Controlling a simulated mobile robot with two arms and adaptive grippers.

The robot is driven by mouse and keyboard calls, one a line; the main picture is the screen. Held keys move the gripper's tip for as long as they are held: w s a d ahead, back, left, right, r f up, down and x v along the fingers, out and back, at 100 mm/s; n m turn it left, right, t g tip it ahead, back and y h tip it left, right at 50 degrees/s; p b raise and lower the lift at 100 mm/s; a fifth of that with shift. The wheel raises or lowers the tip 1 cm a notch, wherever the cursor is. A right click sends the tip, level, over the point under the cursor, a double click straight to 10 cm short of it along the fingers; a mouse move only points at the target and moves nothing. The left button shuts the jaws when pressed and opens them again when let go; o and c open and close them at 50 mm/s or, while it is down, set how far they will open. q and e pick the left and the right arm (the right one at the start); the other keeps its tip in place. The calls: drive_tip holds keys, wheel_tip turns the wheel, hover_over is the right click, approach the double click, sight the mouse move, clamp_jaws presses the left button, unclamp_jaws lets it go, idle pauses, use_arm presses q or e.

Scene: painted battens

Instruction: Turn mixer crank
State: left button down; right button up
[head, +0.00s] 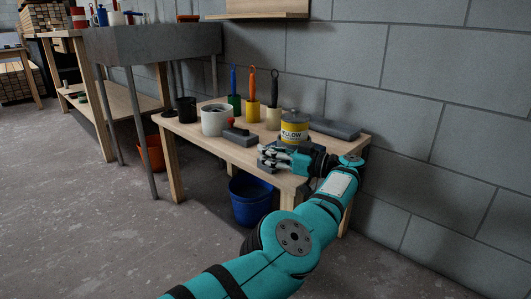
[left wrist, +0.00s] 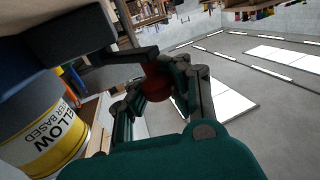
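The mixer shows in the head view as a yellow-labelled can (head: 294,133) with a grey lid, on a dark stand near the bench's right end. In the left wrist view the can (left wrist: 45,125) fills the left side, with the dark crank arm (left wrist: 112,59) reaching across above my gripper. A round red crank knob (left wrist: 157,84) hangs at its end. My left gripper (head: 266,157) is at the bench's front edge, left of and below the can. In the wrist view its fingers (left wrist: 160,90) close on the knob from both sides. The knob is hidden in the head view.
A blue bucket (head: 250,203) stands below. Floor at left is clear.

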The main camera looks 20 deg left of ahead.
use_arm(q)
drive_tip(key=shift+s+d+f, duration=0.2)
drive_tip(key=shift+d+f, duration=0.1)
drive_tip(key=shift+f, duration=0.15)
drive_tip(key=c, duration=1.1)
unclamp_jaws()
drive_tip(key=shift+s+d+r, duration=0.1)
drive_tip(key=shift+r, duration=0.2)
drive_tip(key=shift+r, duration=0.2)
drive_tip(key=shift+r, duration=0.3)
wheel_tip(320, 180, up, 9)
drive_tip(key=shift+r, duration=0.1)
